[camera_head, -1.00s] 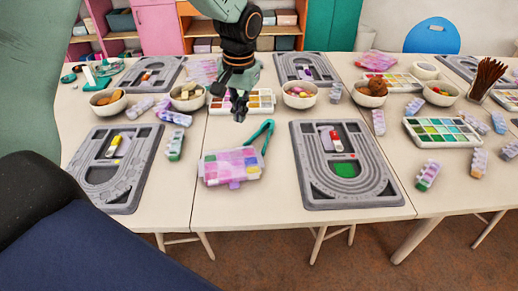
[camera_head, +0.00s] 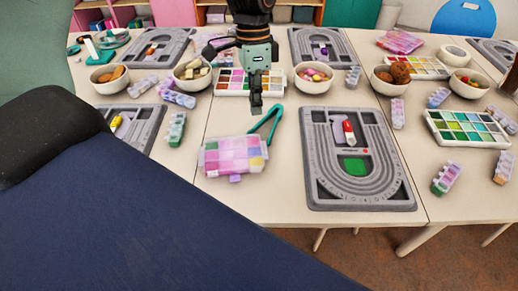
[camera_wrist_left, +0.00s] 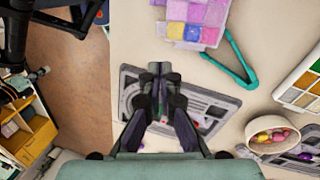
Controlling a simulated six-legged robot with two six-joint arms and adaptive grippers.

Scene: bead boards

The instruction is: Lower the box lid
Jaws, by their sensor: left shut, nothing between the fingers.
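The bead box (camera_head: 236,155) sits on the near table, with pink, purple and yellow compartments showing. A teal loop-shaped bar (camera_head: 268,124) rises behind its right side. Whether a clear lid stands raised there I cannot tell. In the left wrist view the box (camera_wrist_left: 196,14) is at the top edge and the teal bar (camera_wrist_left: 241,62) is to its right. My left gripper (camera_head: 256,108) is shut and empty, just left of the teal bar in the head view. In the wrist view its fingertips (camera_wrist_left: 160,70) are together, apart from the box. My right gripper is not in view.
A grey bead board (camera_head: 312,185) lies right of the box, another (camera_head: 150,142) to the left. Behind stand a bead tray (camera_head: 232,92) and bowls (camera_head: 313,86). Small bead cases (camera_head: 177,128) lie around. Bare table shows in front of the box.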

